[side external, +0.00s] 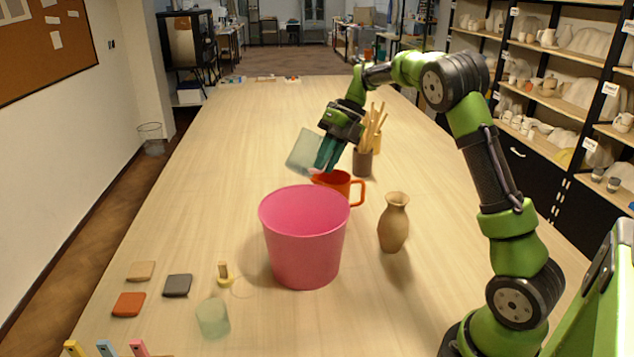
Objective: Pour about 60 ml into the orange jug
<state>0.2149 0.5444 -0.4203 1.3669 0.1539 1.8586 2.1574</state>
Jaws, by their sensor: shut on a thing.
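The orange jug (343,182) stands on the table behind a pink bucket, which hides its lower part. Its handle points right. My gripper (327,156) is shut on a pale, translucent cup (304,150) and holds it in the air, strongly tilted. The cup is above and slightly left of the jug's mouth. I cannot see any stream of liquid, and the levels in the cup and the jug cannot be made out.
The pink bucket (303,240) stands in front of the jug. A brown vase (394,225) is to the right, a brown pot of wooden tools (363,162) behind. Tiles (129,304) and a pale green glass (213,317) are at front left.

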